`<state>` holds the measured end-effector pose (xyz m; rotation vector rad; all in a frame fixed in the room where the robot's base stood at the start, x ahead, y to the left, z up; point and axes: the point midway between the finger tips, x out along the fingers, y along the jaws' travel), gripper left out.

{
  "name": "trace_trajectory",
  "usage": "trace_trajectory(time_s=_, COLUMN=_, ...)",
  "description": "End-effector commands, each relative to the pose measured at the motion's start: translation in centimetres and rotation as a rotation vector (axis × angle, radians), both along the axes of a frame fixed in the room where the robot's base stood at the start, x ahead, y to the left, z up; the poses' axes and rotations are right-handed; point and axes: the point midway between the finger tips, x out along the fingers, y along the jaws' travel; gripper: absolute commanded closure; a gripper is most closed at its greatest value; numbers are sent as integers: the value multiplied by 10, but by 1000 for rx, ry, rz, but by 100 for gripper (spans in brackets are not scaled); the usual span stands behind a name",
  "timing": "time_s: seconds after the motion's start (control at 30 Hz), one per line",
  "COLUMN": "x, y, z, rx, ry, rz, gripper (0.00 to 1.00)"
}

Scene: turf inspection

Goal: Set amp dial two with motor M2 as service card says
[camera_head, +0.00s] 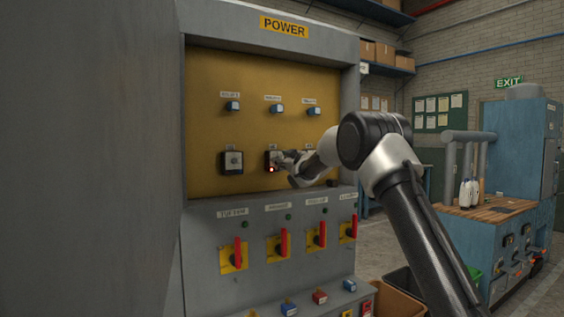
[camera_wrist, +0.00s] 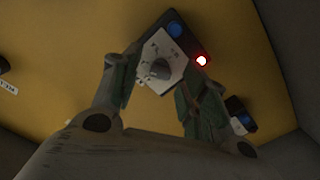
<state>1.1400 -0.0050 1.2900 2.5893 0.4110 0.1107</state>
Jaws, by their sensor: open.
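The POWER cabinet (camera_head: 284,28) has a yellow panel (camera_head: 205,120) with a left dial (camera_head: 232,162) and a second dial (camera_head: 271,157) to its right. My gripper (camera_head: 279,161) is at the second dial and hides part of it. In the wrist view the dial has a white scale plate and a grey knob (camera_wrist: 159,70). My gripper (camera_wrist: 160,82) is open, with a finger on either side of the knob; I cannot tell whether they touch it. A red lamp (camera_wrist: 202,60) glows at the dial's corner. The small labels are unreadable, and I cannot make out the service card.
Blue switches (camera_head: 273,109) sit in a row above the dials. Red-handled switches (camera_head: 283,243) line the grey panel below, with coloured buttons (camera_head: 320,297) under them. A blue workbench (camera_head: 510,235) stands at the right.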

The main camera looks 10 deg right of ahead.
Motion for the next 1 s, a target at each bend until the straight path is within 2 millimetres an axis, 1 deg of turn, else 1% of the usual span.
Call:
trace_trajectory(time_s=0.1, x=7, y=2, z=-1, rx=1, ry=0, rz=0, gripper=56)
trace_trajectory(time_s=0.33, x=8, y=3, z=0, rx=1, ry=0, rz=0, gripper=56)
trace_trajectory(time_s=0.37, x=8, y=3, z=0, rx=1, ry=0, rz=0, gripper=58)
trace_trajectory(time_s=0.5, x=8, y=2, z=0, rx=1, ry=1, rz=-1, gripper=83)
trace_trajectory(time_s=0.6, x=8, y=2, z=0, rx=1, ry=1, rz=-1, gripper=100)
trace_trajectory(time_s=0.83, x=8, y=2, z=0, rx=9, ry=4, rz=0, gripper=100)
trace_trajectory(time_s=1.0, x=7, y=2, z=0, rx=56, ry=19, rz=0, gripper=100)
